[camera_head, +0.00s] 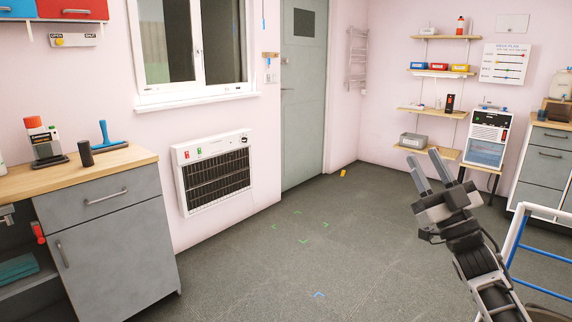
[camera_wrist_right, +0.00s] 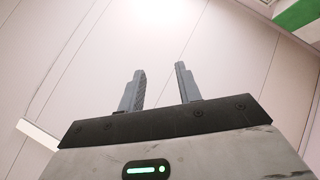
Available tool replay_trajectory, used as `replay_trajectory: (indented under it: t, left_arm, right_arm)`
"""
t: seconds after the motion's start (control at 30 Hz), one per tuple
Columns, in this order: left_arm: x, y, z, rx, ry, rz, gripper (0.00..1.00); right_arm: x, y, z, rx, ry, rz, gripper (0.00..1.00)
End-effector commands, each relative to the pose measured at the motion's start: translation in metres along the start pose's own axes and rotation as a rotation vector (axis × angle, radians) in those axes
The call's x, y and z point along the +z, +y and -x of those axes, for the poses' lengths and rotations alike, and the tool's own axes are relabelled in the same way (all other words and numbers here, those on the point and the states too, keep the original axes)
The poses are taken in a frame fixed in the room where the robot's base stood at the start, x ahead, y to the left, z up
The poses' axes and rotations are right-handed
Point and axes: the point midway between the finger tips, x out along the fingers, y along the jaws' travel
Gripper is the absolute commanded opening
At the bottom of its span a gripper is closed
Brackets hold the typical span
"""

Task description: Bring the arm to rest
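My right gripper (camera_head: 428,172) is raised in the air at the right of the head view, with its arm coming up from the lower right. Its two grey fingers stand apart with nothing between them. In the right wrist view the gripper (camera_wrist_right: 160,85) also shows its fingers apart and empty, pointing up toward a pale panelled surface. My left gripper is not in the head view. No plate shows in either view.
A grey cabinet with a wooden top (camera_head: 105,168) stands at the left. A white heater (camera_head: 213,170) hangs below the window. A blue and white frame (camera_head: 540,262) is at the lower right, close to my right arm. The middle floor (camera_head: 300,250) is clear.

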Motion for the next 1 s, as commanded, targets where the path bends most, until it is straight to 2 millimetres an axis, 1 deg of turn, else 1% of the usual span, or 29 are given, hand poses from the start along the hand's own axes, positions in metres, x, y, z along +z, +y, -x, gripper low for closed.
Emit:
replay_trajectory:
  t: [0.03, 0.1, 0.2, 0.3, 0.4, 0.53, 0.6, 0.67, 0.77, 0.87, 0.97, 1.0]
  left_arm:
    - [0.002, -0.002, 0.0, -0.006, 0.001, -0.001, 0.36]
    - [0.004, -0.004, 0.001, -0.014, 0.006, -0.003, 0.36]
    - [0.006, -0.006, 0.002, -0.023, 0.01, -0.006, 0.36]
    - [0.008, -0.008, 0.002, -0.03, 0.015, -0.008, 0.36]
    - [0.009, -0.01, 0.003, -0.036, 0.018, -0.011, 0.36]
    - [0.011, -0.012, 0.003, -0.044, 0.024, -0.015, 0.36]
    - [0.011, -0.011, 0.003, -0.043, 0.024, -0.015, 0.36]
    - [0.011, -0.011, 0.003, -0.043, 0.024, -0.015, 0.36]
    - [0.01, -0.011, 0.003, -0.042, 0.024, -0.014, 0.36]
    - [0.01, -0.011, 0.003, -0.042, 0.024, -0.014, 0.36]
    - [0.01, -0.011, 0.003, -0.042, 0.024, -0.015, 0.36]
    - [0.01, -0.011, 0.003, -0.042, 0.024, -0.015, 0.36]
  right_arm:
    - [0.021, 0.013, 0.002, 0.069, -0.113, 0.029, 0.34]
    - [0.051, 0.029, 0.009, 0.149, -0.276, 0.064, 0.34]
    - [0.086, 0.044, 0.026, 0.217, -0.484, 0.102, 0.34]
    - [0.113, 0.051, 0.046, 0.252, -0.665, 0.125, 0.34]
    - [0.135, 0.054, 0.068, 0.263, -0.831, 0.141, 0.34]
    - [0.158, 0.052, 0.098, 0.252, -1.032, 0.15, 0.34]
    - [0.165, 0.025, 0.123, 0.219, -1.045, 0.131, 0.34]
    - [0.169, 0.007, 0.14, 0.197, -1.061, 0.116, 0.34]
    - [0.172, -0.025, 0.172, 0.16, -1.092, 0.087, 0.34]
    - [0.172, -0.062, 0.211, 0.12, -1.129, 0.046, 0.34]
    - [0.164, -0.106, 0.257, 0.076, -1.173, -0.01, 0.34]
    - [0.158, -0.126, 0.277, 0.059, -1.193, -0.038, 0.34]
